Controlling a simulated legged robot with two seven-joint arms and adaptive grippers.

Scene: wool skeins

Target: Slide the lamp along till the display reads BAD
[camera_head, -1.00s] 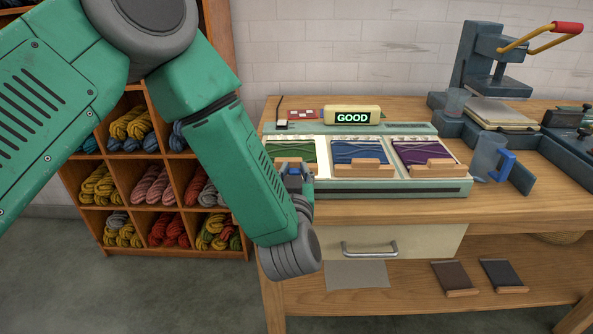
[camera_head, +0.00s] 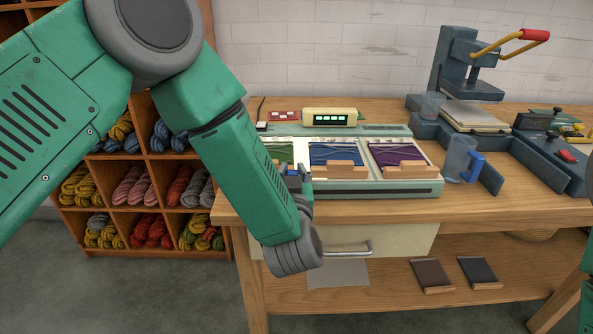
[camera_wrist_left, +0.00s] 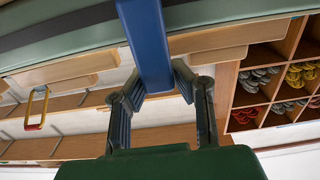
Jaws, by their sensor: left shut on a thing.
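The display (camera_head: 330,118) sits on a cream box at the back of the pale green tester (camera_head: 380,189). It is lit with several pale green blocks and no readable word. Green (camera_head: 279,153), blue (camera_head: 336,153) and purple (camera_head: 398,154) skein panels lie in the tester. My left gripper (camera_head: 305,174) is at the tester's front, by the gap between the green and blue panels. In the left wrist view it is shut on a blue bar (camera_wrist_left: 148,45), apparently the lamp's handle. My arm hides the tester's left end. My right gripper is out of view.
A wool shelf (camera_head: 140,172) stands behind my left arm. A drawer handle (camera_head: 345,249) juts out below the tester.

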